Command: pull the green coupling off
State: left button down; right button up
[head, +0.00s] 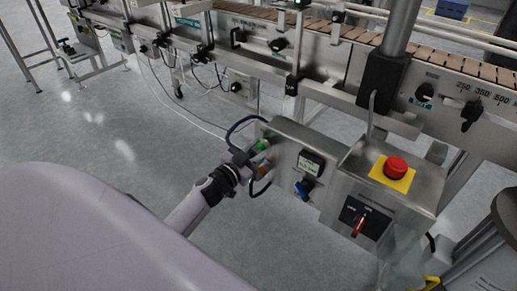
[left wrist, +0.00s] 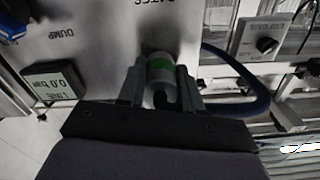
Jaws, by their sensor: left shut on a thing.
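The green coupling (left wrist: 161,68) shows in the left wrist view as a pale cylinder with a green band. It sits between the two fingers of my left gripper (left wrist: 160,85), which is shut on it. In the head view the green coupling (head: 262,144) is a small green spot at the left end of the steel control box (head: 292,133), and my left gripper (head: 248,155) reaches it from the lower left. A dark blue hose (left wrist: 250,85) curves beside the gripper. Whether the coupling is still seated on its port cannot be told. My right gripper is not in view.
The box carries a gauge display (head: 310,164) and a blue-handled valve (head: 304,187). To the right are a red emergency button (head: 395,168) and a red switch (head: 358,227). The conveyor (head: 330,60) runs behind. The floor (head: 90,130) at left is clear.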

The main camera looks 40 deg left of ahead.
aim_at(253, 154)
pick_arm(q)
jog(key=shift+s+a+p, duration=0.1)
jog(key=shift+s+p, duration=0.35)
jog(key=shift+s, duration=0.95)
jog(key=shift+f, duration=0.15)
jog(key=c, duration=1.1)
grip_release()
jog(key=o, duration=0.3)
jog(key=shift+s, duration=0.15)
jog(key=shift+o, duration=0.2)
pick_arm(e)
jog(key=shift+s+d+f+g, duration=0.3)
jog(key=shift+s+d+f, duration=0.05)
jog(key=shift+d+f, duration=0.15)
